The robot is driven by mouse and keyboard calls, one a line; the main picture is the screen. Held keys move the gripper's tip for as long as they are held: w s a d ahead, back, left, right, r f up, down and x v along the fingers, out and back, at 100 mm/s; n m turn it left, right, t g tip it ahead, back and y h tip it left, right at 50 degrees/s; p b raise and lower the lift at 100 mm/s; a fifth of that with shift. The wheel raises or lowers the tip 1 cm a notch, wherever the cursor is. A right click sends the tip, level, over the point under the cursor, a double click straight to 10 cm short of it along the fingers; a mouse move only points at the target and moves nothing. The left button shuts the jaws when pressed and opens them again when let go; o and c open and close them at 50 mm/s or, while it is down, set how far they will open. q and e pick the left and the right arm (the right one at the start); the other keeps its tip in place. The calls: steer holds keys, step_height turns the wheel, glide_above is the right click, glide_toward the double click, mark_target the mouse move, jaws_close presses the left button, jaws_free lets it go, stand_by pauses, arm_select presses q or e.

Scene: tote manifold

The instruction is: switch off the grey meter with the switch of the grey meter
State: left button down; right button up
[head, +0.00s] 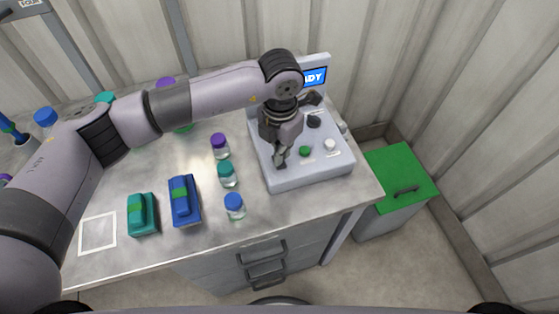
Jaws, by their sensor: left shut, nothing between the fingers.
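The grey meter (321,176) stands at the back right of the table, with a lit blue screen (316,77) whose visible letters read "ADY". Its sloped top has a green button (305,151), a white button (330,145) and a dark round knob (314,121). Which control is the switch I cannot tell; part of the panel is hidden behind my gripper. My left gripper (280,163) is shut and empty, pointing down over the left part of the panel, left of the green button. Whether it touches the panel I cannot tell. My right gripper is out of view.
Small bottles with purple (219,140), teal (228,168) and blue (235,201) caps stand left of the meter. A teal case (143,221) and a blue case (186,208) lie further left. A green-lidded bin (401,172) stands on the floor at right.

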arm_select(q)
steer(key=shift+f+b, duration=1.2)
steer(key=shift+f, duration=0.1)
stand_by(0.4)
steer(key=shift+r, duration=0.2)
steer(key=shift+r+p, duration=0.55)
steer(key=shift+r, duration=0.35)
steer(key=shift+r+p, duration=0.9)
steer(key=shift+r, duration=1.6)
steer(key=shift+f, duration=0.1)
